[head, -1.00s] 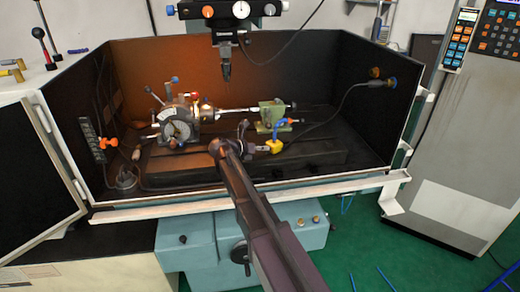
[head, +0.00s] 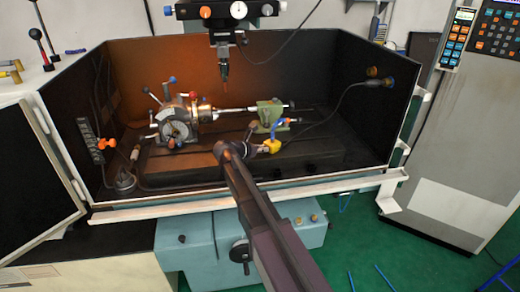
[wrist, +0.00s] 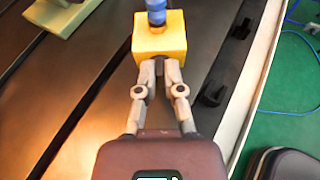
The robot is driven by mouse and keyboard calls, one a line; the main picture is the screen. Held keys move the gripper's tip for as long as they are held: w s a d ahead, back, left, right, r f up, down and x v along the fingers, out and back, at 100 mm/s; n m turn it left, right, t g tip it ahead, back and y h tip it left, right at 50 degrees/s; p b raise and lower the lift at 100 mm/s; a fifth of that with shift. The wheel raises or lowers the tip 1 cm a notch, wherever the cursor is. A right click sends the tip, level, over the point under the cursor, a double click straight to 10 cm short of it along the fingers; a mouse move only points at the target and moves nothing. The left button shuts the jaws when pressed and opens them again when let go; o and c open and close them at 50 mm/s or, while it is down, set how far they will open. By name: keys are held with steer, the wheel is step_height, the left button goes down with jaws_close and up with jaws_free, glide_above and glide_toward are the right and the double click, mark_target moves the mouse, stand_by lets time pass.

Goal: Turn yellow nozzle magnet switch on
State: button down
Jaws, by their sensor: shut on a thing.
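The yellow nozzle magnet base (head: 272,145) sits on the dark machine table, with its blue nozzle (head: 276,127) rising from it and an orange tip. In the wrist view the yellow block (wrist: 160,37) is straight ahead, with the blue nozzle (wrist: 156,12) at its top. My gripper (head: 263,148) is at the near left side of the block. In the wrist view my gripper (wrist: 160,66) has its fingertips drawn together at the block's near face, shut on a small dark part there. That part, apparently the magnet switch, is mostly hidden between the fingertips.
The indexing chuck (head: 176,120) stands left, with a shaft running to the green tailstock (head: 267,112). The spindle tool (head: 225,72) hangs above. Dark enclosure walls (head: 300,60) surround the table, and a pale front rail (head: 300,183) runs below my arm.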

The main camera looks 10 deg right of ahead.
steer(key=c, duration=0.8)
jaws_free()
steer(key=shift+o, duration=0.2)
steer(key=shift+r, duration=0.1)
